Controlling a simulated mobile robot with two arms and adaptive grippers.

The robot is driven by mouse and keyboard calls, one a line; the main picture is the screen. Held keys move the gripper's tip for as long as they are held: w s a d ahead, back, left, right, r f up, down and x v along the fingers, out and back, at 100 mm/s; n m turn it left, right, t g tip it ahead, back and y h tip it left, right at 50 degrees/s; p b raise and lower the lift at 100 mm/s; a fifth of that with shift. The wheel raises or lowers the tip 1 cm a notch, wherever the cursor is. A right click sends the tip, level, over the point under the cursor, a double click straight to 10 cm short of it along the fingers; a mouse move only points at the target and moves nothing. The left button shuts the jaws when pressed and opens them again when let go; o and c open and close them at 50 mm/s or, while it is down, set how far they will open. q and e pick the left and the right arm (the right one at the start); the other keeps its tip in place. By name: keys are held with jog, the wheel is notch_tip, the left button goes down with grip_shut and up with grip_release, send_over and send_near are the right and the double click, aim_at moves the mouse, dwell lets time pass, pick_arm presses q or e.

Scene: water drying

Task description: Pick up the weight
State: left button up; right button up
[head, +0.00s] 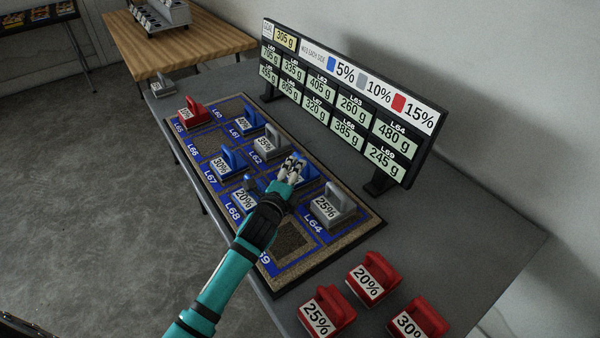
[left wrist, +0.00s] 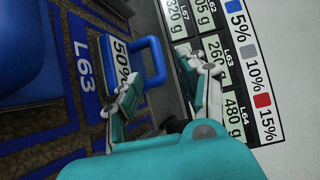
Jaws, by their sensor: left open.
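My left gripper (head: 292,170) reaches in from the lower left over the board, at the blue weight (head: 308,172) in the L63 space and partly covers it. In the left wrist view this weight (left wrist: 152,62) shows a blue handle and a 50% label. My left gripper (left wrist: 170,88) is open there, with one finger near the label and the other on the far side of the handle. Whether the fingers touch the handle I cannot tell. My right gripper is in neither view.
The board (head: 372,222) holds several other red, blue and grey weights, including a grey 25% weight (head: 334,205) at L64. Red weights (head: 372,284) stand on the grey table (head: 470,235) at the front right. A display panel (head: 350,95) with gram readings stands behind the board.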

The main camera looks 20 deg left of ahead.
pick_arm(q)
jog(key=shift+w+a, duration=0.1)
jog(key=shift+w, duration=0.3)
jog(key=w, duration=0.3)
jog(key=shift+w+a+f, duration=0.15)
jog(key=shift+w+f, duration=0.2)
jog(key=shift+f, duration=0.05)
jog(key=shift+w+f, duration=0.1)
jog(key=shift+w, duration=0.3)
jog(key=shift+s, duration=0.1)
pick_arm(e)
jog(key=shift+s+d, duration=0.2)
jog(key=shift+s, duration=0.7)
pick_arm(q)
jog(key=shift+c, duration=1.1)
grip_shut()
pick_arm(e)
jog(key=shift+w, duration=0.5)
